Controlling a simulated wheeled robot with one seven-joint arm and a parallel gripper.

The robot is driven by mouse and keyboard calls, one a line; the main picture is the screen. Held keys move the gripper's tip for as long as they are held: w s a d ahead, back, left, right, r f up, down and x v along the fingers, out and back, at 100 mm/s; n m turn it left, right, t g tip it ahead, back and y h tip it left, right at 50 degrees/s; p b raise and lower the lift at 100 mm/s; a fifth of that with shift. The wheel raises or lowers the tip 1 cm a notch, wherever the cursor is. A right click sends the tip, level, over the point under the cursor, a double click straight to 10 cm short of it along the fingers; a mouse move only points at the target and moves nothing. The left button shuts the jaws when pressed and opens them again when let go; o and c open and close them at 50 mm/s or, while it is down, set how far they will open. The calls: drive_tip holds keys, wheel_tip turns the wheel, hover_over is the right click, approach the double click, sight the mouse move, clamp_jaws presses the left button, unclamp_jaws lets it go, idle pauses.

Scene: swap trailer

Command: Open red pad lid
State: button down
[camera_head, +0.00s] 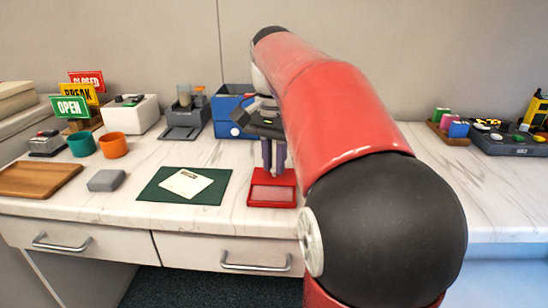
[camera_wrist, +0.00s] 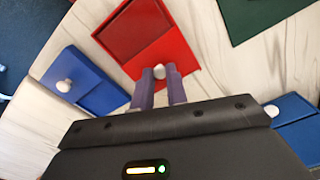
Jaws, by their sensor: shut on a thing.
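The red pad (camera_head: 272,202) lies on the counter near its front edge, below my gripper (camera_head: 273,168). In the wrist view the red pad (camera_wrist: 178,50) shows a darker red panel on the part away from my fingers. A small white knob (camera_wrist: 159,72) stands at the pad's near end. My gripper's two purple fingers (camera_wrist: 160,80) are on either side of this knob, shut on it. The lid's edges are hard to tell from the pad body.
A blue pad (camera_wrist: 85,82) with a white knob lies beside the red one. A green mat (camera_head: 150,193) with a white paper lies left of the red pad. A blue box (camera_head: 226,104) stands behind. A grey block (camera_head: 107,181) is further left.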

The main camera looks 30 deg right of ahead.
drive_tip(key=shift+w+d, duration=0.2)
drive_tip(key=shift+w, duration=0.1)
drive_tip(key=c, duration=1.4)
unclamp_jaws()
wheel_tip(320, 180, up, 8)
drive_tip(key=shift+f+p, duration=0.1)
drive_tip(key=shift+p, duration=1)
